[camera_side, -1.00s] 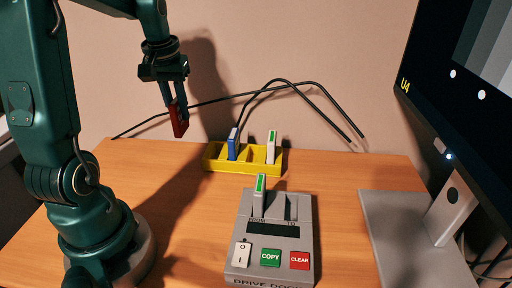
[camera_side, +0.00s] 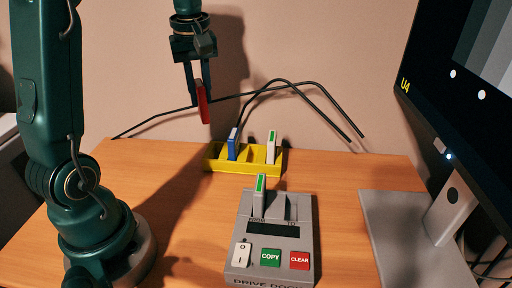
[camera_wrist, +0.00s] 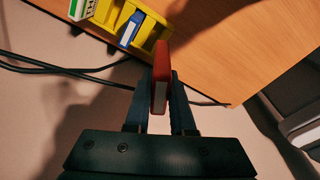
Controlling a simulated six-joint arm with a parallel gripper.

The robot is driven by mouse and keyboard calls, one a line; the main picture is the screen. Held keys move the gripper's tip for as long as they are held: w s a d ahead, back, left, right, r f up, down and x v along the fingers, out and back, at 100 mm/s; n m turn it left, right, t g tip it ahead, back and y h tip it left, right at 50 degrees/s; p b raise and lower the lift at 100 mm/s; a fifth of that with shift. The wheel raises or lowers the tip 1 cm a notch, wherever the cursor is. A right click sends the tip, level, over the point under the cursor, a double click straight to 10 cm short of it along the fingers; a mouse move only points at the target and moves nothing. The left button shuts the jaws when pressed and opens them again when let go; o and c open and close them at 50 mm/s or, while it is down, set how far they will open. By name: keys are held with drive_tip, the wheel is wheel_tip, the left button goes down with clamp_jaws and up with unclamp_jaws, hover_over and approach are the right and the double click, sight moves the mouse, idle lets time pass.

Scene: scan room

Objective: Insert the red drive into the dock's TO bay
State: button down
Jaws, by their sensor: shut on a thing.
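My gripper (camera_side: 199,84) is shut on the red drive (camera_side: 203,104) and holds it in the air, above and left of the yellow rack. In the wrist view the red drive (camera_wrist: 160,78) sits between the two fingers of my gripper (camera_wrist: 160,92). The grey drive dock (camera_side: 272,235) lies on the desk at front centre. Its FROM bay holds a white drive with a green label (camera_side: 259,196). Its TO bay (camera_side: 292,208), on the right, looks empty.
A yellow rack (camera_side: 213,165) at the back holds a blue drive (camera_side: 233,144) and a white-and-green drive (camera_side: 271,147). Black cables (camera_side: 290,84) arch behind it. A monitor (camera_side: 458,80) on a grey stand (camera_side: 400,235) is at right. The desk between rack and dock is clear.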

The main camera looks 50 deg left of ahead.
drive_tip(key=w+d+f+m, duration=0.1)
drive_tip(key=w+d+m, duration=0.15)
drive_tip(key=d, duration=1.05)
drive_tip(key=w+d+f+m, duration=0.1)
drive_tip(key=d+m, duration=0.2)
drive_tip(key=d, duration=0.9)
drive_tip(key=shift+s+d+f, duration=0.1)
drive_tip(key=shift+s+f, duration=0.05)
drive_tip(key=shift+f, duration=1.7)
drive_tip(key=shift+s+d+f, duration=0.1)
drive_tip(key=shift+f, duration=1.7)
drive_tip(key=shift+f, duration=0.95)
drive_tip(key=c, duration=0.5)
unclamp_jaws()
drive_tip(key=shift+r, duration=3.45)
drive_tip(key=shift+a, duration=0.1)
